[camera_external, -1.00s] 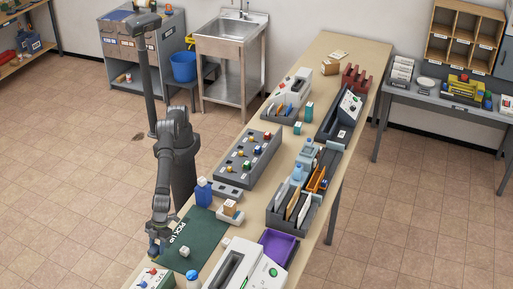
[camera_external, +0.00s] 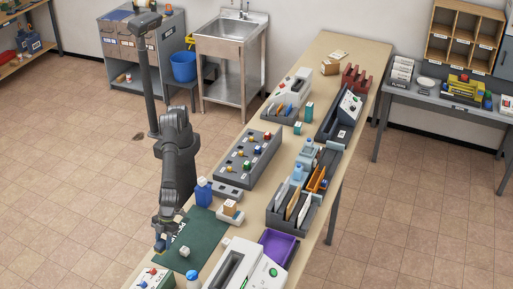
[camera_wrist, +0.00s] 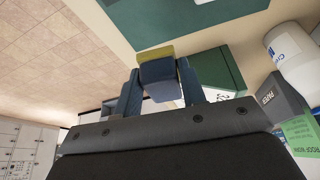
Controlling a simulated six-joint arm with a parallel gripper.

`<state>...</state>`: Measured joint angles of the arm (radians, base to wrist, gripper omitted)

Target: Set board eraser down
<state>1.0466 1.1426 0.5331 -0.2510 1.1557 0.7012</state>
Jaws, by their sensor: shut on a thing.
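My gripper (camera_external: 162,241) is low over the left edge of the dark green mat (camera_external: 207,236) in the external view. In the wrist view my gripper (camera_wrist: 158,82) is shut on the board eraser (camera_wrist: 159,76), a small block with a grey-blue body and a yellowish face. The fingers press on its two sides. The mat (camera_wrist: 200,14) lies beyond it at the top of the wrist view. In the external view the eraser is mostly hidden by the fingers, and I cannot tell whether it touches the mat.
A small white cube (camera_external: 184,252) sits on the mat. A blue bottle (camera_external: 203,194) and a grey switch panel (camera_external: 246,158) are farther back. The mat's middle is clear.

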